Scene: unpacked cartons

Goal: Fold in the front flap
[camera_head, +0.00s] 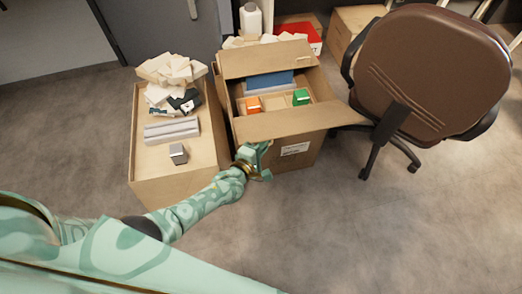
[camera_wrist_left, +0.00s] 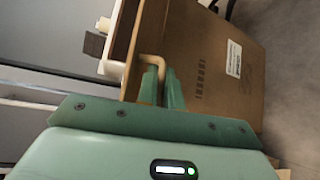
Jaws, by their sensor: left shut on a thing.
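The open carton (camera_head: 310,152) stands on the floor, with a white label on its front wall; that wall also fills much of the left wrist view (camera_wrist_left: 215,75). Its front flap (camera_head: 300,121) spans the near side of the opening and juts past the right side. My left gripper (camera_head: 261,156) is at the flap's near left end, shut on its edge. In the left wrist view, the fingers (camera_wrist_left: 161,88) are close together by a bent tan edge (camera_wrist_left: 151,62). The back flap (camera_head: 265,58) stands up at the far side. My right gripper is not in view.
Inside the carton are an orange box (camera_head: 253,104), a green box (camera_head: 301,97) and a blue item (camera_head: 269,83). A closed carton (camera_head: 150,160) with a paper pile and a small grey block (camera_head: 178,153) stands left. A brown chair (camera_head: 430,75) is close at right. The front floor is clear.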

